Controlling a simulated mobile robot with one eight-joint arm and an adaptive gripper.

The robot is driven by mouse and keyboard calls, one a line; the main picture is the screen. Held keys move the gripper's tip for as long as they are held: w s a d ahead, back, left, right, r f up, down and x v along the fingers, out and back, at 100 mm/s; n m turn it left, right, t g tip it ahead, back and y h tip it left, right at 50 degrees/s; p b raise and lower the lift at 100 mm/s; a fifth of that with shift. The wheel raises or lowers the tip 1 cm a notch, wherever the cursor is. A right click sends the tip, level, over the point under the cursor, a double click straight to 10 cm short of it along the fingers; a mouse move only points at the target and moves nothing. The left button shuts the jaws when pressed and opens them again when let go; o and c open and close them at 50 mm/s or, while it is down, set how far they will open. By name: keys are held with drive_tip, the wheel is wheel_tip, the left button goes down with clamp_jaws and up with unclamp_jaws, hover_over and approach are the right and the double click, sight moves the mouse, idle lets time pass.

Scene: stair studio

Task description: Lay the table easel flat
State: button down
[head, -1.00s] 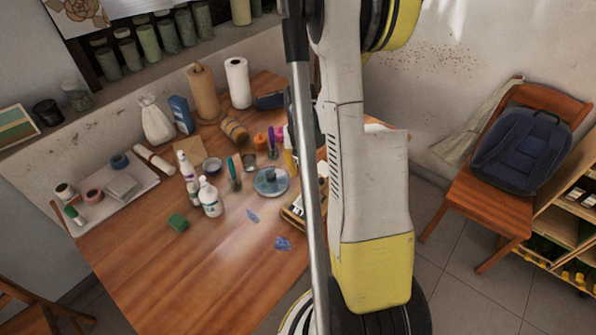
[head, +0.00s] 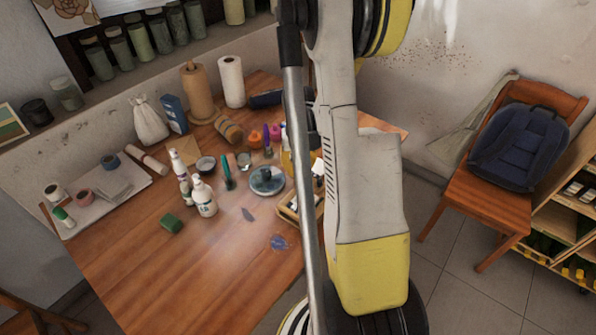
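I cannot make out a table easel in the head view. My own arm covers the middle of the picture and hides part of the wooden table (head: 130,265) and whatever stands behind it. My gripper is not in view. The table top carries many art supplies, and a wooden box (head: 290,212) with small items sits partly behind my arm at the table's right side.
White bottles (head: 204,197), a green sponge (head: 171,223) and a round blue-stained dish (head: 267,180) stand on the table. A chair with a blue backpack (head: 520,147) and a shelf unit (head: 570,225) are at the right. The table's front left is clear.

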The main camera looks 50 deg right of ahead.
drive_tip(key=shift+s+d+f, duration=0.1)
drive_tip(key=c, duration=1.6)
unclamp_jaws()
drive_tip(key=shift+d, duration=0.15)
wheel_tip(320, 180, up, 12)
